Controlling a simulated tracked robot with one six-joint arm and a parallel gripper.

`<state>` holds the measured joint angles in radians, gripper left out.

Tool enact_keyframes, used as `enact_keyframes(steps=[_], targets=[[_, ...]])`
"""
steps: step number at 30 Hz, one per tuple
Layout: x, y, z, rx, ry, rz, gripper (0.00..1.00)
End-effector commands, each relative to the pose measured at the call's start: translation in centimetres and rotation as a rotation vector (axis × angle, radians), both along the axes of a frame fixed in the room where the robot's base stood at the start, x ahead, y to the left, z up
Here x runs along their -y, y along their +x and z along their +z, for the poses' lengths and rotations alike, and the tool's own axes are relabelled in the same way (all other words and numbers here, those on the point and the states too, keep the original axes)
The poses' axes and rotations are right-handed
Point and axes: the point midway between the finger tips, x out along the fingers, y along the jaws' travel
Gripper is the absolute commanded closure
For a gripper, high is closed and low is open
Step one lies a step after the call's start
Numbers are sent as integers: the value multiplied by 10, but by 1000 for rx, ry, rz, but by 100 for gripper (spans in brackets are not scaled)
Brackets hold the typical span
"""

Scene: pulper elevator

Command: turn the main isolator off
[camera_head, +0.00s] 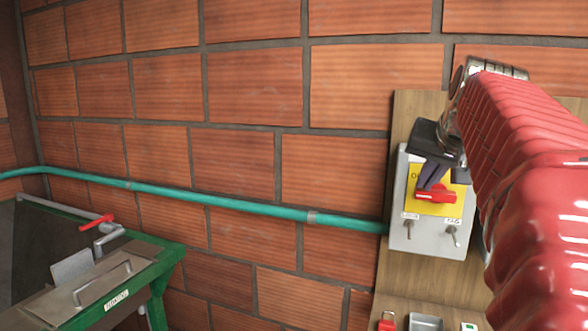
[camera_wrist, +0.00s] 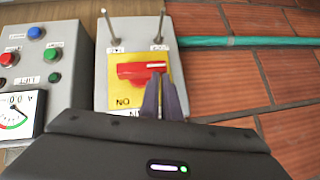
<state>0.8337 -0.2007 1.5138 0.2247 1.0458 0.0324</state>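The main isolator is a grey box (camera_head: 428,236) with a yellow plate (camera_head: 425,207) and a red handle (camera_head: 436,195), on a wooden board at the right. In the wrist view, turned upside down, the red handle (camera_wrist: 130,71) lies roughly crosswise on the yellow plate (camera_wrist: 147,104). Letters reading ON show beside my fingers. My gripper (camera_head: 431,186) reaches down in front of the plate from above. Its two dark fingers (camera_wrist: 160,80) are together with no clear gap, and their tips overlap the right part of the handle in the wrist view. I cannot tell whether they touch it.
Two small metal toggles stick out of the isolator box beside the plate. A teal conduit (camera_head: 255,206) runs along the brick wall into the box. A push-button panel (camera_wrist: 36,62) with a gauge (camera_wrist: 17,113) adjoins the box. A green-framed machine (camera_head: 105,275) stands at lower left.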

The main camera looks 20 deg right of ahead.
Motion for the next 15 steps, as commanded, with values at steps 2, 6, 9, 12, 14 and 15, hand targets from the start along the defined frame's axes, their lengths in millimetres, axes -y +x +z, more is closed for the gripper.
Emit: enact_keyframes(steps=[2, 6, 9, 12, 14, 15], targets=[[-1, 1, -3, -3, 7, 3, 100], [-1, 1, -3, -3, 8, 3, 100], [-1, 1, -3, -3, 8, 3, 100], [-1, 1, -1, -3, 7, 3, 100], [-1, 1, 2, -2, 6, 3, 100], [-1, 1, 5, -1, 5, 3, 100]])
